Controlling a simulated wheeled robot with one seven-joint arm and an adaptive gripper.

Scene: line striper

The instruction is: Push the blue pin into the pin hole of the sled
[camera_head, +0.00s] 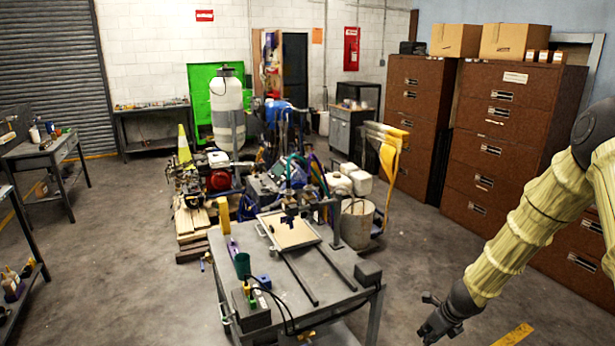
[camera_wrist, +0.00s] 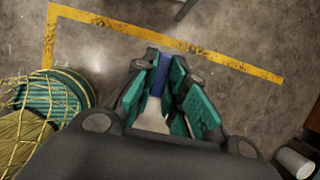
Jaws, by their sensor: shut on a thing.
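My gripper (camera_wrist: 163,85) is shut on the blue pin (camera_wrist: 161,72), which shows as a narrow blue strip between the teal finger pads in the wrist view. In the head view my gripper (camera_head: 440,322) hangs at the lower right, apart from the table and over open floor; the pin cannot be made out there. The sled appears to be the framed tan board (camera_head: 290,232) across two dark rails on the grey table. Its pin hole is too small to tell from here.
The grey work table (camera_head: 330,258) stands left of my gripper. A dark box with upright tools (camera_head: 250,307), a green cup (camera_head: 242,264) and a blue block (camera_head: 264,282) are at its near left. Brown cabinets (camera_head: 497,135) stand at the right. Open floor lies between.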

